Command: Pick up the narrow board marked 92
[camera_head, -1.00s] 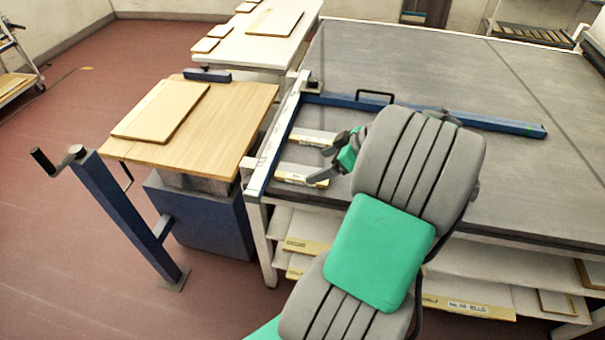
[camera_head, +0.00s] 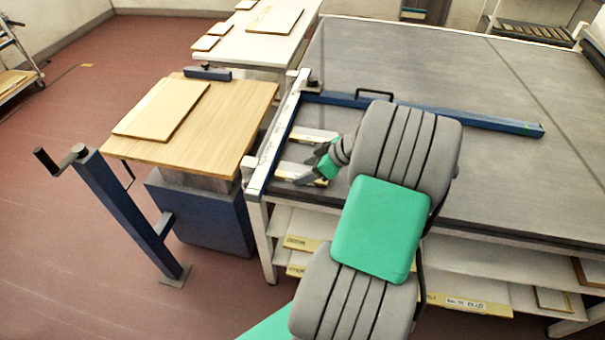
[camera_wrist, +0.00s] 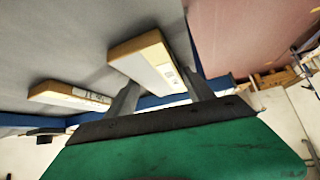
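Two narrow pale boards with white labels lie on the grey table at its left end. The nearer board (camera_head: 292,171) also shows in the wrist view (camera_wrist: 150,60), in line with the gap between my fingers. The farther board (camera_head: 313,135) shows in the wrist view (camera_wrist: 70,96), left of my fingers. The label print is too small to read, so I cannot tell which is 92. My gripper (camera_head: 308,171) is open at the nearer board, partly covering its right end. In the wrist view my fingers (camera_wrist: 158,66) are spread; I cannot tell whether they touch the board.
A blue rail (camera_head: 470,119) with a black handle crosses the grey table (camera_head: 450,70), and a pale rail (camera_head: 275,130) runs along its left edge. A wooden side table (camera_head: 235,105) carries a larger board (camera_head: 160,110). Shelves below hold more boards. The table's right side is clear.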

